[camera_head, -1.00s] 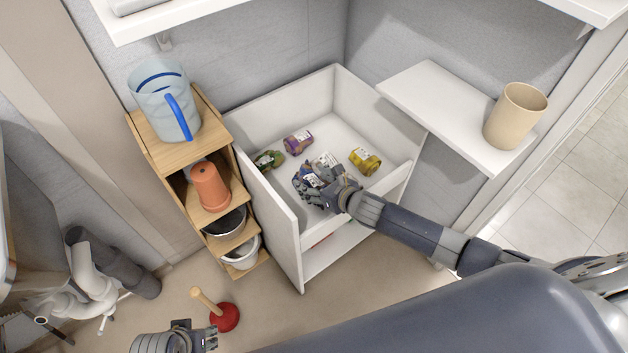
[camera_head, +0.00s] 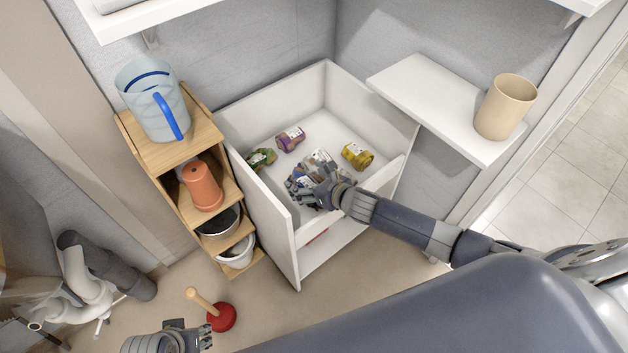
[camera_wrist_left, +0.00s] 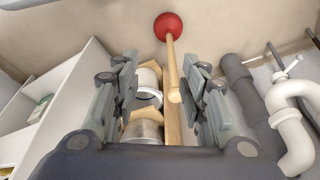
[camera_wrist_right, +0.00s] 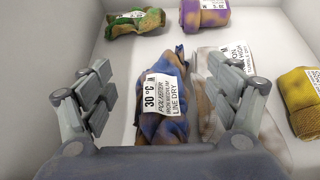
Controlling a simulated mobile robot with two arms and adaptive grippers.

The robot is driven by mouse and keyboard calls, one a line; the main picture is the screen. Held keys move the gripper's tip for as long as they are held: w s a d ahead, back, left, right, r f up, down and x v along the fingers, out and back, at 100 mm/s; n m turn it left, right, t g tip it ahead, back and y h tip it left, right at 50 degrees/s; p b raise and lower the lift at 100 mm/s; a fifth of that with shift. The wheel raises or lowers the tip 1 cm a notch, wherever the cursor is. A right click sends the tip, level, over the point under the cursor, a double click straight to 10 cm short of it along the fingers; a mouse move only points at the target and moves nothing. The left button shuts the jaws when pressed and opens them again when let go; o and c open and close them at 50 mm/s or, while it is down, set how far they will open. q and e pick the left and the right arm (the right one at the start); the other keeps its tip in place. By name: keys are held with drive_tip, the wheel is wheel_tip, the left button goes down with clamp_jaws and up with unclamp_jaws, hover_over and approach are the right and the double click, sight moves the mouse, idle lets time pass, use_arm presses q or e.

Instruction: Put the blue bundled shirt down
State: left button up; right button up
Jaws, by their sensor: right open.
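The blue bundled shirt (camera_wrist_right: 163,95), stained brown, lies on the floor of the white basin (camera_head: 270,107). Its white label reads 30 °C, polyester, line dry. In the head view it is mostly hidden by my right gripper (camera_head: 314,188). In the right wrist view my right gripper (camera_wrist_right: 160,108) is open, with its fingers apart on either side of the shirt. My left gripper (camera_head: 200,338) is at the bottom of the head view, outside the basin. In the left wrist view my left gripper (camera_wrist_left: 160,100) is open and empty.
Green (camera_wrist_right: 135,22), purple (camera_wrist_right: 205,14), yellow (camera_wrist_right: 303,100) and white (camera_wrist_right: 230,70) bundles lie around the shirt. The white one is close on its right. A wooden shelf (camera_head: 170,150) with a jug and pots stands left of the basin. A plunger (camera_head: 221,317) stands on the floor.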

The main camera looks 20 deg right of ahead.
sight(312, 187)
drive_tip(key=shift+r, duration=0.2)
drive_tip(key=p+v, duration=0.1)
drive_tip(key=v, duration=0.1)
drive_tip(key=shift+s+r, duration=0.2)
drive_tip(key=shift+r, duration=0.15)
use_arm(q)
drive_tip(key=s+f+p, duration=0.2)
drive_tip(key=s+f, duration=0.1)
drive_tip(key=f, duration=0.8)
drive_tip(key=shift+a+f+g, duration=0.15)
drive_tip(key=shift+f+g, duration=0.15)
drive_tip(key=shift+f, duration=0.05)
use_arm(e)
drive_tip(key=v, duration=0.9)
drive_tip(key=shift+s+d+r, duration=0.15)
drive_tip(key=shift+s, duration=0.05)
